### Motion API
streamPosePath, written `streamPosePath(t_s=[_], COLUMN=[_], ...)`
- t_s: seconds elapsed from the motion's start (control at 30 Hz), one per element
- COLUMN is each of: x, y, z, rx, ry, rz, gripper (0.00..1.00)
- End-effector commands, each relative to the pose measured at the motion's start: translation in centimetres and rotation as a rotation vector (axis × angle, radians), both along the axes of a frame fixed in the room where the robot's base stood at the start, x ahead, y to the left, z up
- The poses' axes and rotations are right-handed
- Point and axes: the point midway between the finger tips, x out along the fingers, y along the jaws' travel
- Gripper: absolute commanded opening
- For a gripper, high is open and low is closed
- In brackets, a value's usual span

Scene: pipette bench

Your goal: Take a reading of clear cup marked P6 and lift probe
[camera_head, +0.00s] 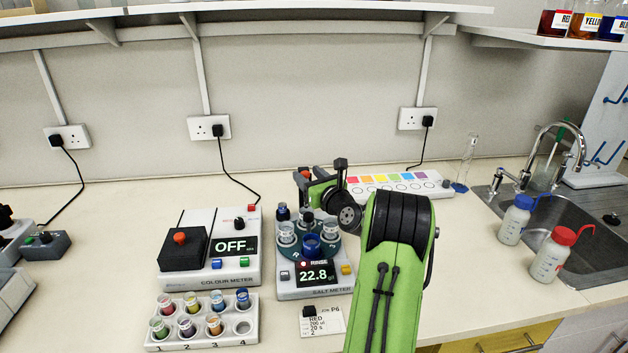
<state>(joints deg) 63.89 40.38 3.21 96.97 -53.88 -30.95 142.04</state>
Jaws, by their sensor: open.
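The salt meter (316,292) stands mid-bench and its display reads 22.8. On its round teal turntable (325,250) stand clear cups, one at the left (287,234) and one at the right (331,229), and a blue cup (311,245) at the front above the word RINSE. I cannot read which clear cup is marked P6. A dark probe part (307,217) shows at the back of the turntable; whether its tip is in a cup is hidden. My gripper (306,192) is open just behind and above the turntable; its fingers are partly hidden.
The colour meter (210,275), reading OFF, stands left of the salt meter. A white rack (170,338) of coloured vials is in front. A card (325,322) reads RED and P6. A strip of coloured squares (395,190) lies behind. Wash bottles (513,222) and a sink (560,215) are right.

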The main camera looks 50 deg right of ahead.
Motion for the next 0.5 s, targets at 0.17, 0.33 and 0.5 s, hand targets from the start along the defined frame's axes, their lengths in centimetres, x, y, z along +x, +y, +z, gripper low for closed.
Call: streamPosePath(t_s=[0.17,0.33,0.5], x=[-3.2,-7.9,-12.1], y=[0.7,2.2,3.6], z=[-0.1,-0.1,-0.1], rx=[0.004,0.004,0.004], ry=[0.002,0.001,-0.001], rz=[-0.008,-0.009,-0.008], gripper=[0.52,0.52,0.52])
